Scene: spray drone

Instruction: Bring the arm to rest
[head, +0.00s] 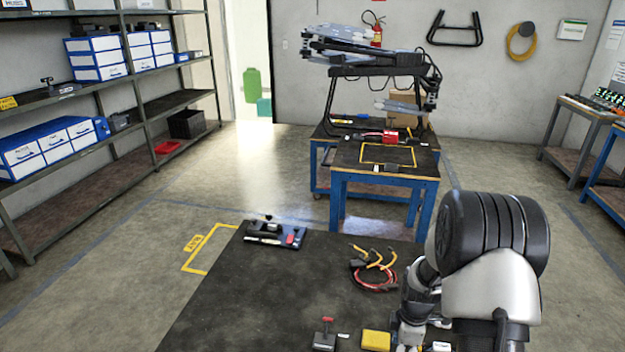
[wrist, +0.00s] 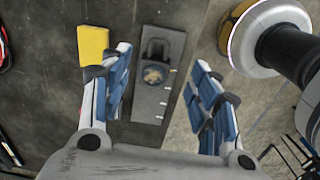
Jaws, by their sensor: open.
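My arm reaches in from the right in the head view, bent over the dark bench top (head: 215,315). My gripper (head: 405,335) is low over its near right part, beside a yellow block (head: 376,341) and partly hidden by my own arm. In the wrist view my gripper (wrist: 160,65) is open, its two blue-padded fingers wide apart. A grey plate with a dark clip and a round recess (wrist: 150,104) shows below and between the fingers. Nothing is held between them. The yellow block (wrist: 92,42) lies left of the left finger. The height above the bench is hard to tell.
A red-handled tool (head: 325,335), red and yellow cables (head: 375,268) and a black fixture (head: 276,233) lie on the bench. Behind it, a drone (head: 365,55) stands over blue-legged tables (head: 385,185). Shelves (head: 85,100) line the left. Floor at left is clear.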

